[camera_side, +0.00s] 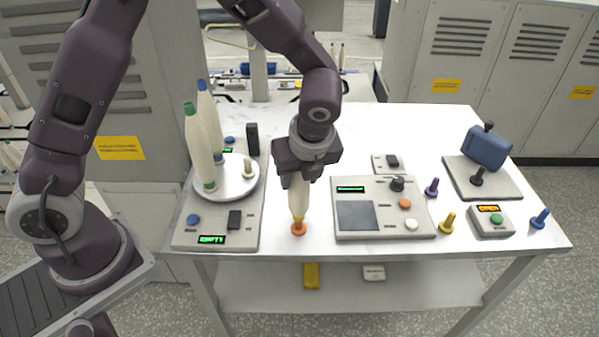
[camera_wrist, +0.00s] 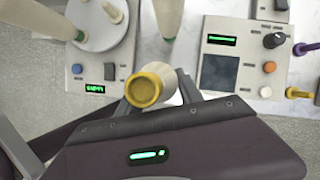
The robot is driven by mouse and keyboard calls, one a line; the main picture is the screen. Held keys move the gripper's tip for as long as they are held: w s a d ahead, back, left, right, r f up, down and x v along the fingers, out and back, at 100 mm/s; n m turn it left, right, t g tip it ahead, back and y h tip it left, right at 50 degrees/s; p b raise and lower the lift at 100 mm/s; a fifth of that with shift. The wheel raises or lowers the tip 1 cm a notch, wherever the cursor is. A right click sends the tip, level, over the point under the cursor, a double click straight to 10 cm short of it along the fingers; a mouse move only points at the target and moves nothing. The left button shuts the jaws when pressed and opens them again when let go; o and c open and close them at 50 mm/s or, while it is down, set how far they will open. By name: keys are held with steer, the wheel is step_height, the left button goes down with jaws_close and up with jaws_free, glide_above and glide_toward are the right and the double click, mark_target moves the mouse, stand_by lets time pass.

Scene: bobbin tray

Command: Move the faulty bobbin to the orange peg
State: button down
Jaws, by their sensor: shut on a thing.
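The bobbin stands directly over the orange peg (camera_side: 299,229) at the table's front edge. In the wrist view the bobbin's yellow ring end (camera_wrist: 143,90) shows between the fingers of my gripper (camera_wrist: 160,96), and the orange peg is hidden.
Left, a round white plate (camera_side: 239,191) carries a green-tipped bobbin (camera_side: 194,135), a blue-tipped bobbin (camera_side: 207,115) and an empty cream peg (camera_side: 248,168). Right stand a control panel (camera_side: 420,222), purple peg (camera_side: 432,187), yellow peg (camera_side: 447,223) and blue peg (camera_side: 540,218).

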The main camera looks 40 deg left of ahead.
steer(key=shift+f, duration=1.7)
steer(key=c, duration=0.7)
jaws_free()
steer(key=s+r+n+t+h, duration=0.1)
steer(key=s+r+n, duration=0.15)
steer(key=r, duration=0.45)
steer(key=s+r+n+h, duration=0.15)
steer(key=r+n, duration=0.25)
steer(key=r, duration=0.4)
steer(key=s+a+r+n+t, duration=0.1)
steer(key=s+a+r+n, duration=0.1)
steer(key=s+n, duration=0.6)
steer(key=s+a+r+n+t+h, duration=0.1)
steer(key=s+r+n, duration=0.3)
steer(key=s+n, duration=0.5)
steer(key=shift+s+a+r+t, duration=0.15)
steer(key=shift+s+a+t, duration=0.15)
steer(key=shift+s+a, duration=0.35)
